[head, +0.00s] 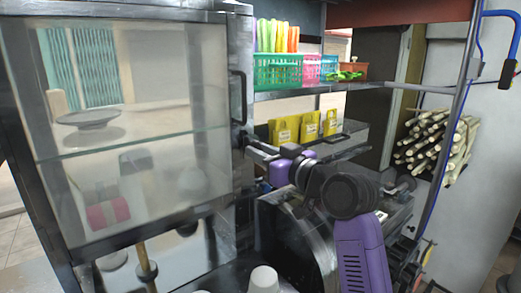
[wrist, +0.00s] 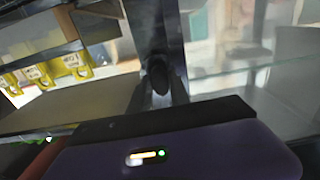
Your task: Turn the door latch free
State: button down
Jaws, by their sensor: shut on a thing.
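The glass door (head: 130,130) with its dark metal frame fills the left of the head view and appears closed. A dark vertical handle (head: 238,96) is on its right frame post. The small dark latch (head: 241,137) is below the handle; a dark rounded knob, apparently the latch, shows in the wrist view (wrist: 157,75). My gripper (head: 252,143) reaches left to the latch from the purple arm and is shut on it. The fingertips cover most of the latch, so its exact angle cannot be told. The wrist view shows my purple gripper body along the bottom.
A shelf right of the door holds green (head: 277,70), pink and brown baskets. Yellow packets (head: 285,130) stand on a lower ledge behind my arm. Sugarcane stalks (head: 437,140) are at the right. Dark machinery (head: 290,235) lies below my arm.

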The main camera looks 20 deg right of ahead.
jog(key=shift+f, duration=0.15)
dwell(0.3)
jog(key=c, duration=1.2)
grip_release()
jog(key=b+v, duration=0.2)
jog(key=v, duration=0.6)
jog(key=shift+w, duration=0.1)
